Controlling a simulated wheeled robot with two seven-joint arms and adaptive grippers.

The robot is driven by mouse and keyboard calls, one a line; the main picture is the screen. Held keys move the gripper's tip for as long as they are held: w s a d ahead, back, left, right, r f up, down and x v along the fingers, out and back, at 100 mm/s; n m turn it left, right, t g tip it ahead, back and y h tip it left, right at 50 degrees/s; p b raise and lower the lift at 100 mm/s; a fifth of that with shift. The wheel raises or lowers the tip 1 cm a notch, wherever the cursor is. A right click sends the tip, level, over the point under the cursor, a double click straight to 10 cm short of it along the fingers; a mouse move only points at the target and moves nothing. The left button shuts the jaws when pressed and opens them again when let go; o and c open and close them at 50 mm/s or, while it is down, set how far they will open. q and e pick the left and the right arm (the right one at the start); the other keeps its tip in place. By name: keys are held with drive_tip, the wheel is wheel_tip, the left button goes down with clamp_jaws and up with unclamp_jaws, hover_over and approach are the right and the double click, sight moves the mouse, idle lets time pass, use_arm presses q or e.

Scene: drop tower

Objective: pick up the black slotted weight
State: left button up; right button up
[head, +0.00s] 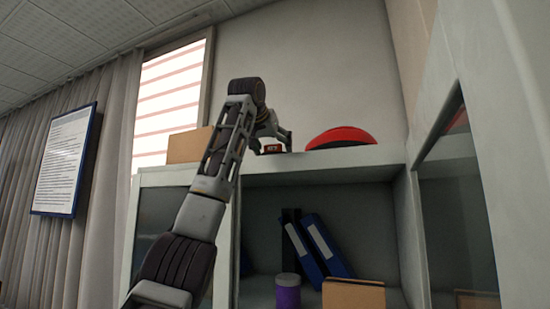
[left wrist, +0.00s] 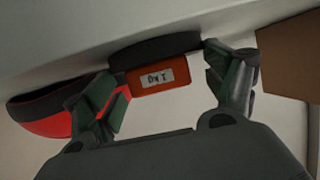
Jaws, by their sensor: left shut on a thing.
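My left gripper (head: 273,143) is over the front edge of the cabinet top. The left wrist view shows its two fingers (left wrist: 158,62) on either side of a flat black piece, which I take for the black slotted weight (left wrist: 155,47). An orange block with a white label (left wrist: 150,77) is right against the weight; I cannot tell whether they are one piece. The orange part also shows small between the fingers in the head view (head: 272,149). The fingers are shut on the weight. It is close to the pale cabinet surface; any gap is unclear. My right gripper is not in view.
A red dome with a black rim (head: 341,137) lies on the cabinet top (head: 320,165), right of the gripper. A cardboard box (head: 188,146) stands to the left. Below, the open shelf holds blue binders (head: 318,245), a purple canister (head: 288,292) and another box (head: 354,294).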

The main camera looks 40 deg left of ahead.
use_arm(q)
drive_tip(key=shift+r, duration=0.35)
drive_tip(key=shift+r, duration=1.45)
drive_tip(key=shift+s+r, duration=0.1)
drive_tip(key=shift+s+d+b, duration=0.25)
drive_tip(key=shift+s+b, duration=0.1)
drive_tip(key=shift+s, duration=0.1)
drive_tip(key=shift+s+d+b, duration=0.2)
drive_tip(key=shift+s+b, duration=0.1)
drive_tip(key=shift+s, duration=0.15)
drive_tip(key=s+d+b, duration=0.2)
drive_tip(key=s, duration=0.3)
drive_tip(key=s+d+b, duration=0.1)
drive_tip(key=s+d, duration=0.1)
drive_tip(key=s, duration=0.2)
drive_tip(key=s+d+b, duration=0.2)
drive_tip(key=s, duration=0.3)
drive_tip(key=shift+s+b, duration=0.3)
drive_tip(key=shift+b, duration=0.05)
